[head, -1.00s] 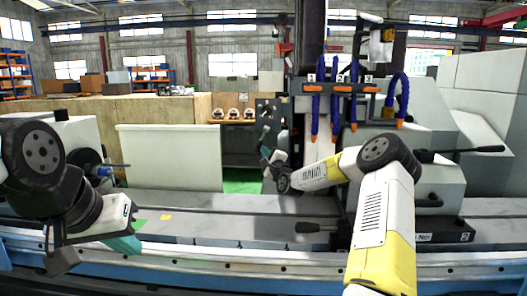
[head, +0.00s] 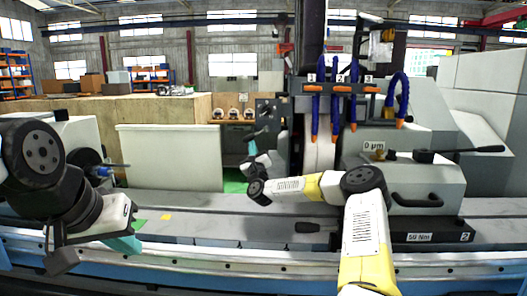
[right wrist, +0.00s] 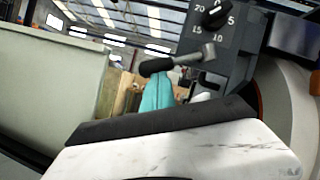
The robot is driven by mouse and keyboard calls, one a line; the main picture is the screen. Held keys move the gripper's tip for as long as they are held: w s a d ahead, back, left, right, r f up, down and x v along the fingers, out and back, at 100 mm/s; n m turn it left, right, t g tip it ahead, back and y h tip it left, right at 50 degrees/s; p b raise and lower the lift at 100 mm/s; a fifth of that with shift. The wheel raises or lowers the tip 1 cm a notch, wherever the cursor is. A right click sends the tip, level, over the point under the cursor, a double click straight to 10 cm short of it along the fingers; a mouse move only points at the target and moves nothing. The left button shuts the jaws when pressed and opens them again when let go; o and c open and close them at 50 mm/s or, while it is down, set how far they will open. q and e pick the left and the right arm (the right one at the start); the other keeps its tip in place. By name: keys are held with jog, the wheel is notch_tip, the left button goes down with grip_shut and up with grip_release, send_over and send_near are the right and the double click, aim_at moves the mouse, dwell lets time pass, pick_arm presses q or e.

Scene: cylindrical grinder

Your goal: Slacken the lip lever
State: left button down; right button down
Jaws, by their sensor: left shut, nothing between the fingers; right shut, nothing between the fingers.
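In the right wrist view, a lever with a black grip and grey metal arm (right wrist: 178,62) sticks out to the left from a dark dial panel (right wrist: 222,35). I cannot tell whether this is the lip lever. My right gripper (right wrist: 158,85), with teal fingers, is shut and empty just below the black grip. I cannot tell whether it touches the grip. In the head view, the right gripper (head: 245,168) is small and partly hidden by its wrist, below the panel (head: 268,110). My left gripper (head: 126,245) is shut and empty over the front of the machine bed, far from the panel.
A grey block (head: 425,185) labelled 0 µm and 50 Nm stands at right, with a long black-handled lever (head: 458,151). A black-knobbed lever (head: 307,227) lies low over the bed. Blue hoses (head: 335,105) hang above my right arm. A pale panel (head: 170,158) stands left.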

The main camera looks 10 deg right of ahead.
jog(key=shift+r, duration=0.2)
dwell(0.3)
jog(key=shift+s+f, duration=0.1)
jog(key=v, duration=0.7)
jog(key=shift+s+f, duration=0.25)
jog(key=shift+s, duration=0.05)
jog(key=shift+a, duration=0.1)
